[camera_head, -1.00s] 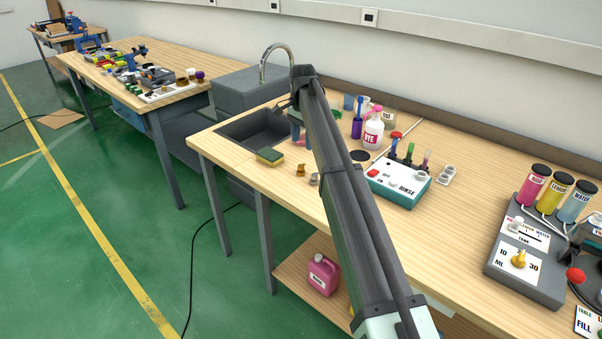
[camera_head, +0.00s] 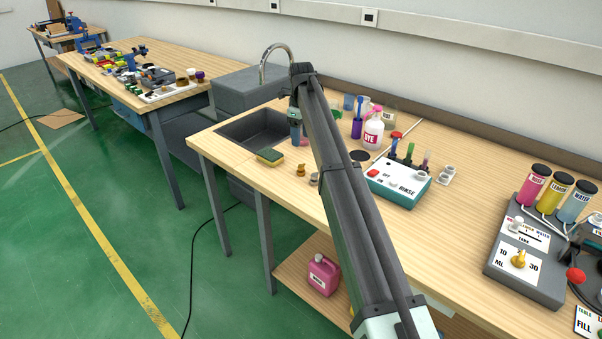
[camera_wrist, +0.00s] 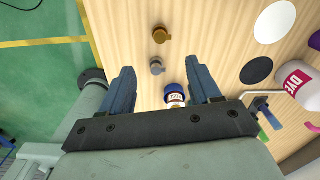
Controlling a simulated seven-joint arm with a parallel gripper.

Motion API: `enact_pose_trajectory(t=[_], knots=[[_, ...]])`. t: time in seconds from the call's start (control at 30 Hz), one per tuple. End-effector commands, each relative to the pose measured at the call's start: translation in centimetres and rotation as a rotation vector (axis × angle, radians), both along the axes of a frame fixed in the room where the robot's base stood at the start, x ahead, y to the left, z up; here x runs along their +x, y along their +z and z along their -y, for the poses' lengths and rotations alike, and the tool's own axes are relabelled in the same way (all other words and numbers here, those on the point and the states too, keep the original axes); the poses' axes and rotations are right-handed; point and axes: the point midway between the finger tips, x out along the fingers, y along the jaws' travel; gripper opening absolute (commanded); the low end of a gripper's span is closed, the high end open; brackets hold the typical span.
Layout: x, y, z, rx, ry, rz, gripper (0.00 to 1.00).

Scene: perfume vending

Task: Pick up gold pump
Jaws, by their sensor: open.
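The gold pump (camera_head: 301,170) stands on the wooden table (camera_head: 262,187) to the right of the sponge. In the wrist view the gold pump (camera_wrist: 160,35) lies beyond my fingertips, between their lines, near the table's edge. A silver-grey pump (camera_wrist: 156,67) is beside it, closer to my gripper. My gripper (camera_wrist: 165,82) is open and empty, with its two blue-grey fingers apart. It is apart from both pumps. In the head view my arm hides most of the gripper.
A blue-capped bottle (camera_wrist: 174,95) shows between my fingers. The DYE bottle (camera_head: 373,133) and the RINSE box (camera_head: 398,186) stand to the right. A sponge (camera_head: 270,157) lies by the sink (camera_head: 240,130). A black disc (camera_wrist: 257,71) and white disc (camera_wrist: 275,22) lie on the table.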

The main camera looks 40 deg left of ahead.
Motion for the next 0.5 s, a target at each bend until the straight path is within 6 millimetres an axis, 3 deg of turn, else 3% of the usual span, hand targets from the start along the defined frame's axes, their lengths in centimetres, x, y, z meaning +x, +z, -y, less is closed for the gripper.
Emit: enact_pose_trajectory(t=[0.17,0.5], knots=[[-0.1,-1.5,0.1,-0.001,-0.002,-0.001,0.62],[-0.1,-7.1,0.0,-0.001,-0.001,-0.001,0.62]])
